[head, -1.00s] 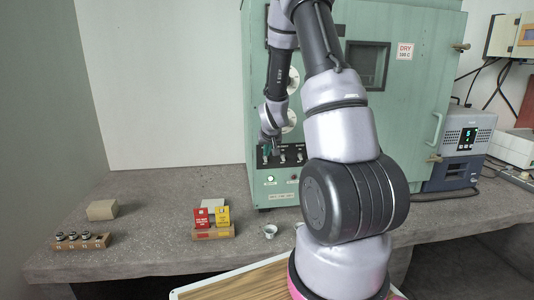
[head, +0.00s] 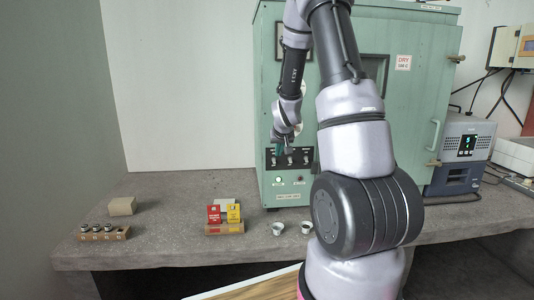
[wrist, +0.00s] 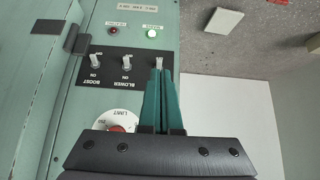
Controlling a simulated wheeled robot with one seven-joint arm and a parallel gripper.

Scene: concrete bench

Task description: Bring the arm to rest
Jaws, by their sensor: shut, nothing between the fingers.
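My gripper (head: 284,150) is at the front of the green oven cabinet (head: 390,100), by its switch panel (head: 290,158). In the wrist view, the green fingers of my gripper (wrist: 160,75) are together with nothing between them. Their tips are at the third toggle switch (wrist: 159,62); I cannot tell whether they touch it. The blower switch (wrist: 126,62) and boost switch (wrist: 96,61) stand beside it. The green lamp (wrist: 152,33) is lit and the red lamp (wrist: 112,31) looks dark. A dial (wrist: 112,125) is partly hidden by my gripper.
On the concrete bench (head: 160,250) are a holder with several dark-topped pieces (head: 105,234), a beige block (head: 122,206), a stand with red and yellow cards (head: 225,227), and two small cups (head: 278,229). A blue-grey instrument (head: 462,155) stands right of the cabinet.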

